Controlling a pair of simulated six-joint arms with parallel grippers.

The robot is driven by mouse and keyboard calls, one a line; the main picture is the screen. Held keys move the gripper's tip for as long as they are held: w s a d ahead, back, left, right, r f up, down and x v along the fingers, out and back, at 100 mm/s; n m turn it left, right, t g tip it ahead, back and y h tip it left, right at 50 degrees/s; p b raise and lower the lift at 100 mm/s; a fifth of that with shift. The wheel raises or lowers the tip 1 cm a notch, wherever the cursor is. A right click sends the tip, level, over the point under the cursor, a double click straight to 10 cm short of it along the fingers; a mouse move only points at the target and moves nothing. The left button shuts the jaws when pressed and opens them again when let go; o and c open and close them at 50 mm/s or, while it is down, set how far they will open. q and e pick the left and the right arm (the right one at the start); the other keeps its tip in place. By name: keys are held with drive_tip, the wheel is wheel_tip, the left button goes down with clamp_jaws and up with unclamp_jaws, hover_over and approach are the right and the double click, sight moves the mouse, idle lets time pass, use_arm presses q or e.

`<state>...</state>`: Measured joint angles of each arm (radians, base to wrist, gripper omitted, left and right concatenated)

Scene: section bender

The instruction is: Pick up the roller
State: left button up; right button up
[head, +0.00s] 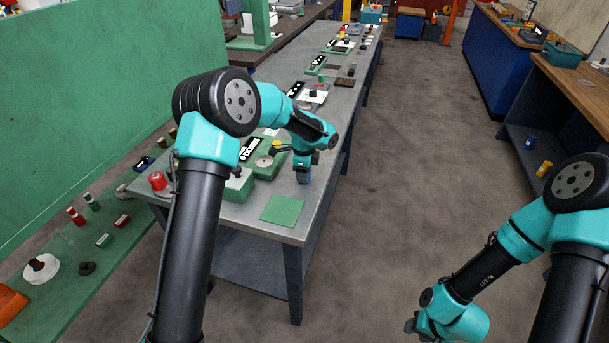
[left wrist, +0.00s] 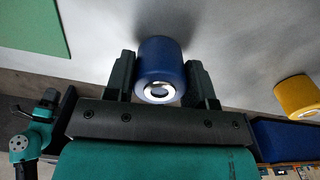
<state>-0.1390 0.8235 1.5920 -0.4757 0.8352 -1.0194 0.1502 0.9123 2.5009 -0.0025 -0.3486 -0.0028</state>
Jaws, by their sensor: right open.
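The roller is a blue cylinder with a bright metal ring and a dark hole at its end. In the left wrist view the blue roller (left wrist: 160,65) sits between the two fingers of my left gripper (left wrist: 160,82). The fingers lie close along both its sides; whether they press on it is unclear. In the head view my left gripper (head: 304,164) points down over the bench, with the blue roller (head: 303,177) under it near the front edge. My right gripper (head: 414,325) is open, low at the bottom right, away from the bench, partly hidden by its wrist.
A green mat (head: 282,210) lies on the bench's near end. A green bender (head: 262,162) stands left of my left gripper. A yellow roller (left wrist: 297,97) shows in the left wrist view. The floor (head: 410,150) right of the bench is clear.

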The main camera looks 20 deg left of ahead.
use_arm(q)
drive_tip(key=c, duration=0.5)
drive_tip(key=shift+r, duration=0.1)
drive_tip(key=shift+r, duration=1.75)
drive_tip(key=s+d, duration=0.1)
drive_tip(key=s, duration=0.4)
drive_tip(key=s+d+r, duration=0.1)
drive_tip(key=s+d, duration=0.1)
drive_tip(key=s, duration=0.3)
drive_tip(key=s+d, duration=0.1)
drive_tip(key=s, duration=0.4)
drive_tip(key=shift+s+d+r, duration=0.15)
drive_tip(key=shift+s+d, duration=0.05)
drive_tip(key=shift+d, duration=0.05)
